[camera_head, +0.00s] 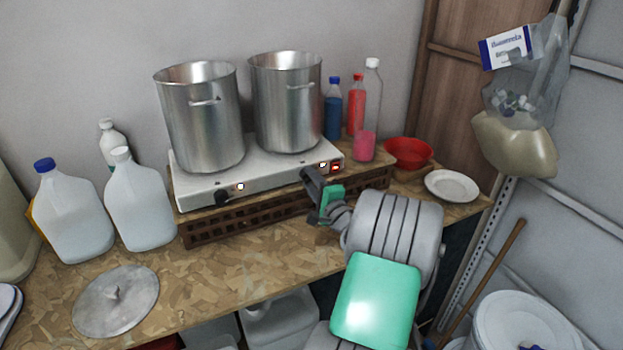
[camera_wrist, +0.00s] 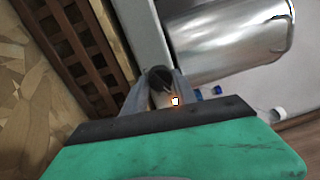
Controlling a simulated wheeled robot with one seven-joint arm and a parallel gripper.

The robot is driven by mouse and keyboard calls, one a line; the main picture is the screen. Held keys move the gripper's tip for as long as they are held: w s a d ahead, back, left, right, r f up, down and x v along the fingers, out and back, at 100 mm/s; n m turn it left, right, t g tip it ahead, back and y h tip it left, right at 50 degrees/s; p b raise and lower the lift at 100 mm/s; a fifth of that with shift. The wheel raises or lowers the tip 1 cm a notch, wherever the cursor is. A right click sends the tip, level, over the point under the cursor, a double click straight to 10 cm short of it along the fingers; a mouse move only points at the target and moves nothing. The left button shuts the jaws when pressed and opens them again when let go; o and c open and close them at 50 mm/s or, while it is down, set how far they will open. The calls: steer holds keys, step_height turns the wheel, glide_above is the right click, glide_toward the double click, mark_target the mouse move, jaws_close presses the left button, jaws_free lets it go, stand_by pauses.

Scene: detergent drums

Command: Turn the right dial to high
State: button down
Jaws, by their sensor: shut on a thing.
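The white two-burner hot plate (camera_head: 268,181) stands on a brown slatted crate (camera_head: 240,218). My gripper (camera_head: 309,180) is at the right part of its front face, shut on the right dial. In the wrist view the dark round right dial (camera_wrist: 159,74) shows between the two grey fingers of my gripper (camera_wrist: 161,84). Its pointer mark cannot be read, and my gripper hides it in the head view. The black left dial (camera_head: 222,198) is free, with a small lit light beside it. Lit indicators (camera_head: 336,168) glow right of my gripper.
Two steel pots (camera_head: 203,130) (camera_head: 287,110) stand on the hot plate. Bottles (camera_head: 333,108), a red bowl (camera_head: 408,152) and a white plate (camera_head: 452,186) are to the right. White jugs (camera_head: 140,210) and a metal lid (camera_head: 115,305) are left. The board in front of the crate is mostly clear.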

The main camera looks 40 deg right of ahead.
steer(key=shift+m, duration=0.7)
steer(key=c, duration=1)
jaws_free()
steer(key=b+v, duration=0.2)
steer(key=v, duration=0.6)
